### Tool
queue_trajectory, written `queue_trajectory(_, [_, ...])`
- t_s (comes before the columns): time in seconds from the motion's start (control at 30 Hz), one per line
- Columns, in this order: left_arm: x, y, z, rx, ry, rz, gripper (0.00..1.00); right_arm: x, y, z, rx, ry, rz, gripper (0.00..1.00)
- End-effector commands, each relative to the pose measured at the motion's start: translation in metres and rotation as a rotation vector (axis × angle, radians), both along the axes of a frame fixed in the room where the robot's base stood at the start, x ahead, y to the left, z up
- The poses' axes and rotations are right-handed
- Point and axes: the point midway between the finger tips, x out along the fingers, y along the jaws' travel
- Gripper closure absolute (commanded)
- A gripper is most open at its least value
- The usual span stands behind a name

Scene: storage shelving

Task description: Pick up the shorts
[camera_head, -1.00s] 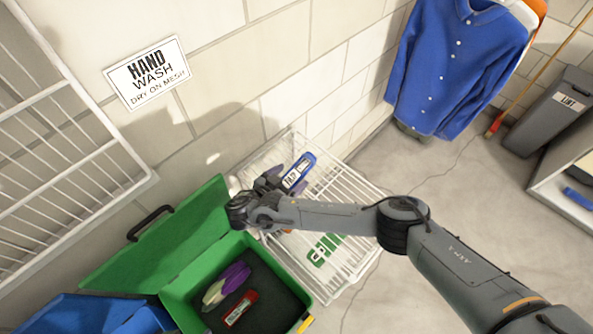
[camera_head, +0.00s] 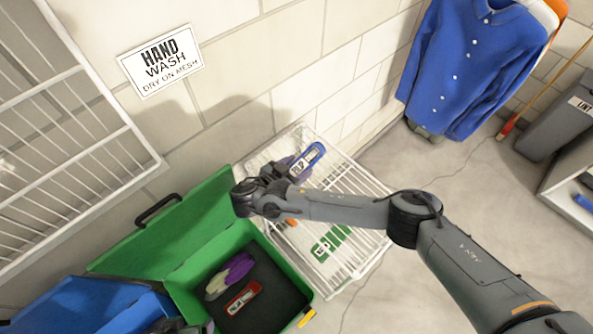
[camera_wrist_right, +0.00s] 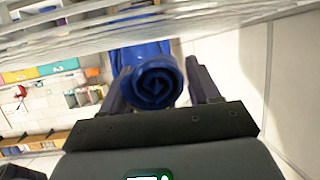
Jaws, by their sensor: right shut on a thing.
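A blue rolled cloth (camera_head: 313,155) with a white label is in my right gripper (camera_head: 288,168) in the head view. I cannot tell from its rolled form whether it is the shorts. In the right wrist view, the spiral end of the blue roll (camera_wrist_right: 153,82) sits between the two dark fingers of my right gripper (camera_wrist_right: 160,92), which is shut on it. The roll appears over the back end of a white wire rack (camera_head: 345,205); the gap below it is unclear.
A green bin (camera_head: 190,268) with its lid open holds a purple-and-grey item (camera_head: 229,276) and a red labelled item (camera_head: 243,298). A blue bin (camera_head: 85,312) is beside it. A blue shirt (camera_head: 468,65) hangs at the back right. The floor (camera_head: 440,180) right of the rack is clear.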

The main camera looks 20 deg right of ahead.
Motion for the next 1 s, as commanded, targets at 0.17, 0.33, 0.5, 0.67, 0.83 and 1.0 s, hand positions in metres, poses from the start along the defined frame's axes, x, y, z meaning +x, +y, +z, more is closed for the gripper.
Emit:
queue_trajectory(0.17, [-0.001,0.000,0.019,0.000,0.006,0.001,0.05,-0.005,-0.023,0.035,-0.003,0.000,-0.003,0.74])
queue_trajectory(0.33, [0.000,-0.001,0.036,-0.004,-0.002,0.002,0.05,-0.013,-0.057,0.053,-0.002,-0.001,-0.001,0.74])
queue_trajectory(0.5, [0.000,-0.003,0.043,-0.011,-0.002,0.006,0.05,-0.020,-0.085,0.068,-0.001,-0.001,-0.001,0.74])
queue_trajectory(0.67, [0.000,-0.003,0.044,-0.014,-0.001,0.008,0.05,-0.025,-0.103,0.077,-0.001,0.000,0.000,0.74])
queue_trajectory(0.83, [0.000,-0.003,0.044,-0.013,0.000,0.008,0.05,-0.027,-0.111,0.083,0.000,0.000,0.001,0.74])
queue_trajectory(1.0, [0.000,-0.003,0.044,-0.012,0.001,0.008,0.05,-0.028,-0.113,0.084,0.000,0.000,0.001,0.74])
